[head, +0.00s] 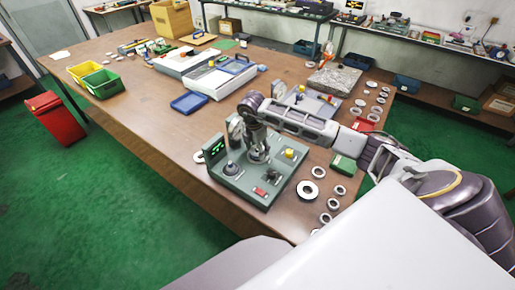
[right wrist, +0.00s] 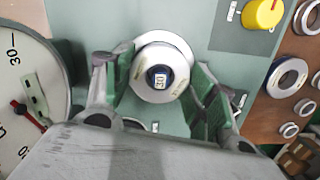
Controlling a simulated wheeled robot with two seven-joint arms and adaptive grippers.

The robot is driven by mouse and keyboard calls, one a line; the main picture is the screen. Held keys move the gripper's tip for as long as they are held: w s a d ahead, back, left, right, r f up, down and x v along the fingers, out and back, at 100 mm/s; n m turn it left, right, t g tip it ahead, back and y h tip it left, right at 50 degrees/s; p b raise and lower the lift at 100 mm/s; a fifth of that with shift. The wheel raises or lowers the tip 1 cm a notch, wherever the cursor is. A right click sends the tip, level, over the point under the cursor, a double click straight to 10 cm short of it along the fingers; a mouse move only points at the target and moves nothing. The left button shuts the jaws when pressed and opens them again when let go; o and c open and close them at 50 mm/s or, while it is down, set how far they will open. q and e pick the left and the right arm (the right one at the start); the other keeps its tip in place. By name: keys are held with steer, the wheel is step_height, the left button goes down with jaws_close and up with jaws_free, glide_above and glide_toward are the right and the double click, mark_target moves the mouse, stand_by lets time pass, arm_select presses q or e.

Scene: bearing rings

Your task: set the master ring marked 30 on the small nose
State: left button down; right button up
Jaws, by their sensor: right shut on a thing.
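The grey-green gauge station (head: 270,193) stands near the table's front edge in the head view. My right gripper (head: 257,152) is lowered over it. In the right wrist view its green-padded fingers (right wrist: 160,82) are shut on a pale metal ring (right wrist: 146,88), one on each side. A dark blue nose end with a small white label (right wrist: 159,73) shows inside the ring's bore. A larger pale round face lies behind the ring. I cannot tell how far the ring sits along the nose, and its own marking is not readable. My left gripper is not in view.
A large dial (right wrist: 22,95) with a red needle stands close left of the gripper. A yellow knob (right wrist: 263,13) is at upper right. Loose rings (head: 319,172) lie on the table right of the station. A green box (head: 343,164) and blue tray (head: 188,102) are nearby.

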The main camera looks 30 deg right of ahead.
steer(key=shift+f, duration=0.4)
steer(key=o, duration=1.4)
steer(key=shift+s+a+r, duration=0.1)
steer(key=shift+a+r, duration=0.15)
steer(key=shift+r, duration=1.75)
steer(key=shift+w+a+r, duration=0.1)
steer(key=shift+a+r, duration=0.1)
steer(key=shift+r, duration=1.75)
steer(key=shift+s+a+r, duration=0.1)
steer(key=shift+a+r, duration=0.15)
steer(key=shift+r, duration=1.75)
